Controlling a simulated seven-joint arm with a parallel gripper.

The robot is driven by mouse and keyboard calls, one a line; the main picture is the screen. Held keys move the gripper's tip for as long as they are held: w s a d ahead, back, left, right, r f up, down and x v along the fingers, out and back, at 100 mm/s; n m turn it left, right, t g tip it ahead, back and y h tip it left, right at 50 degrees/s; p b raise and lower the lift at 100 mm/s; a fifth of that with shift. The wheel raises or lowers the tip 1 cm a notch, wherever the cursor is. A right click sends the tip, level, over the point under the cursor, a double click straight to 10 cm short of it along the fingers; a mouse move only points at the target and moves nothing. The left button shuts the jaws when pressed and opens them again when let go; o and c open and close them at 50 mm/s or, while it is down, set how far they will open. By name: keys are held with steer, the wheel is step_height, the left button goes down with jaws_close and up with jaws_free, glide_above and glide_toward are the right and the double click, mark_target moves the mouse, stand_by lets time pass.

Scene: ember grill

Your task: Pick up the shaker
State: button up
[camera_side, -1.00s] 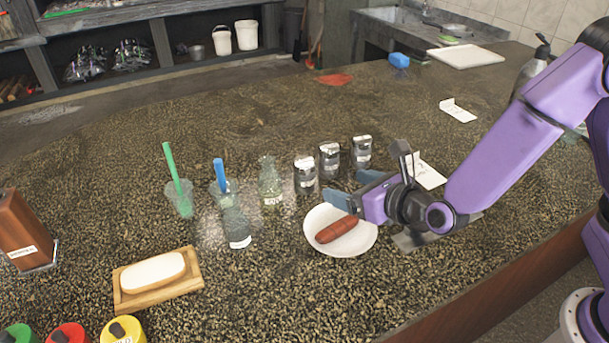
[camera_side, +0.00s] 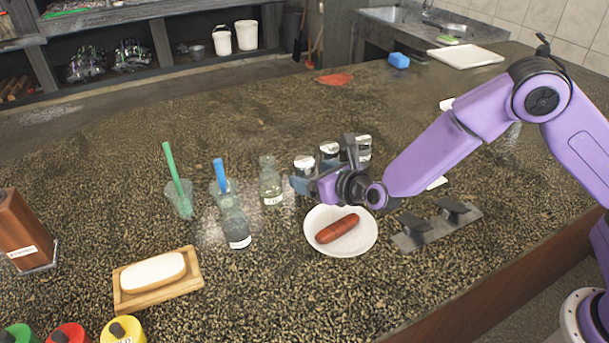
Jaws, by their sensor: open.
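Three small shakers with metal lids stand in a slanted row behind the plate: a left one (camera_side: 304,164), a middle one (camera_side: 329,150) and a right one (camera_side: 364,144). My gripper (camera_side: 307,180) is open, its blue fingers at the left and middle shakers. It covers the lower parts of these two, and my wrist partly hides the right one. I cannot tell whether a finger touches a shaker or whether one stands between the fingers.
A white plate (camera_side: 365,238) with a sausage (camera_side: 338,228) lies just in front of my gripper. Glass bottles (camera_side: 271,183) (camera_side: 235,228) and cups with green and blue sticks stand to the left. A grey metal holder (camera_side: 437,228) lies right of the plate. The far counter is mostly clear.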

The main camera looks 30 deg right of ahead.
mark_target(311, 174)
steer(key=shift+x, duration=2.05)
steer(key=c, duration=0.9)
steer(key=shift+r, duration=0.1)
